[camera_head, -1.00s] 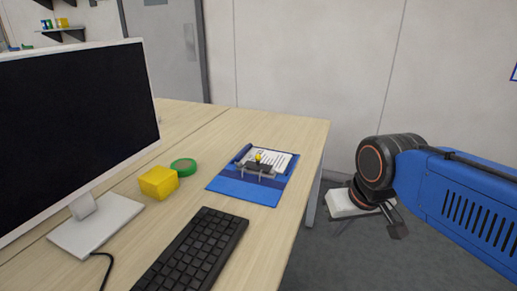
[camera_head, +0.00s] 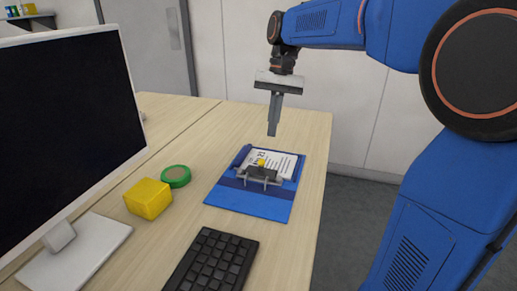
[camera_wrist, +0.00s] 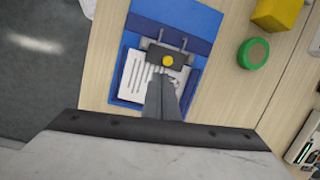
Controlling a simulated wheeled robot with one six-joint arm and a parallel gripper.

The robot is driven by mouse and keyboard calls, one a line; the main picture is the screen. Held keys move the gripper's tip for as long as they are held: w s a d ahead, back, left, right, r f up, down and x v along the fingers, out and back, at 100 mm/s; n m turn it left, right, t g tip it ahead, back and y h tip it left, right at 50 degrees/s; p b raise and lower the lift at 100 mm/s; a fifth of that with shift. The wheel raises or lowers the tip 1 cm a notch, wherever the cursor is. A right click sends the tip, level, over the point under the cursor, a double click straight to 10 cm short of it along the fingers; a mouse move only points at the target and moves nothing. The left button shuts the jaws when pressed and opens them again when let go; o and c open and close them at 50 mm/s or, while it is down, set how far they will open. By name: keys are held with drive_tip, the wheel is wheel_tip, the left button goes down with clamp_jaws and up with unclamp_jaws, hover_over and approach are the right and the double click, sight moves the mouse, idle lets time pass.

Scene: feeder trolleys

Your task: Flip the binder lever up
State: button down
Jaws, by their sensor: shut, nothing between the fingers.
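A blue binder (camera_head: 248,204) lies on the desk with a printed sheet (camera_head: 284,164) on it. Its metal clip mechanism (camera_head: 262,176) has a dark plate with a small yellow knob (camera_head: 261,162). In the wrist view, the binder (camera_wrist: 176,14), the dark lever plate (camera_wrist: 164,56) and the yellow knob (camera_wrist: 167,61) lie just beyond my fingertips. My gripper (camera_head: 272,132) is shut and empty, pointing down above the far end of the binder. The wrist view shows its closed fingers (camera_wrist: 164,80) in line with the knob, hiding part of the sheet. I cannot see contact.
A monitor (camera_head: 70,120) stands at the left of the desk. A yellow block (camera_head: 148,199) and a green tape roll (camera_head: 175,176) lie left of the binder. A black keyboard (camera_head: 212,262) is in front. The desk's right edge (camera_head: 318,200) is close to the binder.

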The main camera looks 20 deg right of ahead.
sight(261, 167)
drive_tip(key=shift+w+a+r, duration=0.1)
drive_tip(key=shift+w+a, duration=0.1)
drive_tip(key=shift+w, duration=0.45)
drive_tip(key=shift+w+a+r, duration=0.1)
drive_tip(key=shift+w+a, duration=0.05)
drive_tip(key=shift+w, duration=0.45)
drive_tip(key=shift+f, duration=0.1)
drive_tip(key=x, duration=1)
drive_tip(key=shift+s, duration=0.2)
